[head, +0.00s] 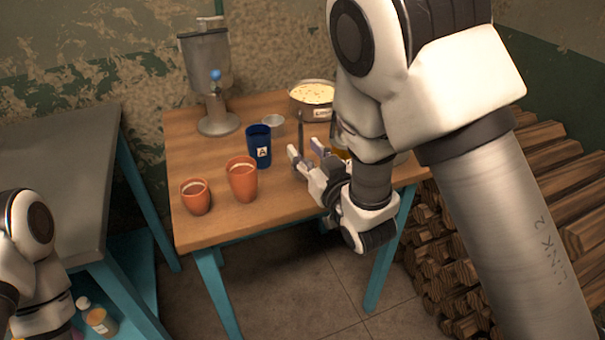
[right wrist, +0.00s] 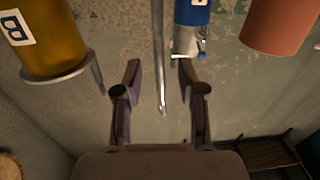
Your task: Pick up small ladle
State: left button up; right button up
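A thin metal rod, which looks like the small ladle's handle (head: 300,130), stands upright on the wooden table by my right gripper (head: 305,150). In the right wrist view the handle (right wrist: 159,60) runs down between the two fingers of my right gripper (right wrist: 160,78), with a gap on each side and its end lower in the picture. The fingers are apart and do not close on it. The ladle's bowl cannot be made out. Only links of my left arm show at the lower left of the head view; its fingers are not seen.
On the table (head: 215,225) are a blue cup A (head: 258,150), orange cups (head: 242,180) (head: 196,198), a small dish (head: 272,121), a labelled pot (head: 312,100) and a metal dispenser (head: 207,65). A yellow cup B (right wrist: 45,40) is near my right gripper. Firewood (head: 530,190) lies right.

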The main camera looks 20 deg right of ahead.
jog(key=w, duration=0.3)
jog(key=shift+a, duration=0.2)
pick_arm(q)
jog(key=shift+r, duration=0.15)
pick_arm(e)
jog(key=shift+s, duration=0.1)
grip_shut()
